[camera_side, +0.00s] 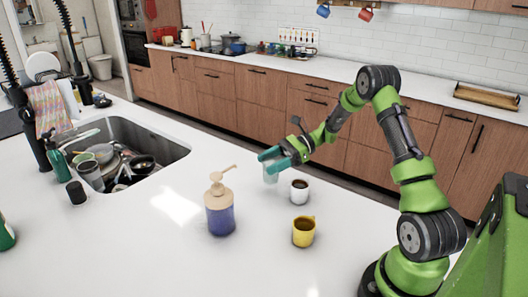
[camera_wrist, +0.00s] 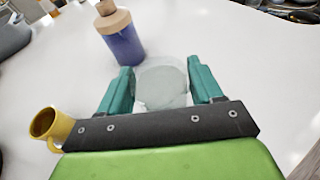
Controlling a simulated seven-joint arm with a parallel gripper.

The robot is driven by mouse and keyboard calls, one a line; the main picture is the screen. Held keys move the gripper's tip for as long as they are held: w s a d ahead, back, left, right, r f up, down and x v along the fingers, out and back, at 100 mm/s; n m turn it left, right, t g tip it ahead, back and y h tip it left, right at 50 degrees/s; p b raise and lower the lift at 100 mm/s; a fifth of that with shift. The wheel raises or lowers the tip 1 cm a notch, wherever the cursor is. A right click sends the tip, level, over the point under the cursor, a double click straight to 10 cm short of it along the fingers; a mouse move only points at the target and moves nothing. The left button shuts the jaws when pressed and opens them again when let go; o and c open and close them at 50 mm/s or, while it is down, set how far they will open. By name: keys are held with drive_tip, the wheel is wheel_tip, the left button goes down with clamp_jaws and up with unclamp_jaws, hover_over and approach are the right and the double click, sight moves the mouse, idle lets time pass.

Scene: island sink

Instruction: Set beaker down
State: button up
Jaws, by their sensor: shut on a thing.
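The beaker (camera_side: 270,174) is a clear, whitish vessel in the side view, partly hidden by my gripper. My gripper (camera_side: 272,156) has teal fingers and is shut on the beaker, one finger on each side. In the wrist view the beaker (camera_wrist: 161,82) shows its round, pale rim between the two fingers (camera_wrist: 160,88). The beaker looks about upright. I cannot tell whether its base touches the white counter (camera_side: 150,235) or hangs just above it.
A white cup (camera_side: 299,192) with dark contents stands close to the right of the beaker. A yellow mug (camera_side: 303,232) stands nearer the camera. A blue soap dispenser (camera_side: 219,208) is at front left. A sink (camera_side: 165,150) full of dishes lies further left.

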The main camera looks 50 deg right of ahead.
drive_tip(key=shift+s+d+n+g+y, duration=0.85)
drive_tip(key=shift+d+n+g, duration=0.95)
drive_tip(key=shift+d+g, duration=0.5)
drive_tip(key=shift+a+r+x, duration=0.1)
drive_tip(key=shift+r+x, duration=0.2)
drive_tip(key=shift+x, duration=2.75)
drive_tip(key=shift+a+r+x, duration=0.1)
drive_tip(key=shift+r+x, duration=0.2)
drive_tip(key=shift+x, duration=2.8)
drive_tip(key=shift+a+r+x, duration=0.1)
drive_tip(key=shift+r+x, duration=0.15)
drive_tip(key=shift+x, duration=2.8)
drive_tip(key=shift+f, duration=0.1)
drive_tip(key=o, duration=1.2)
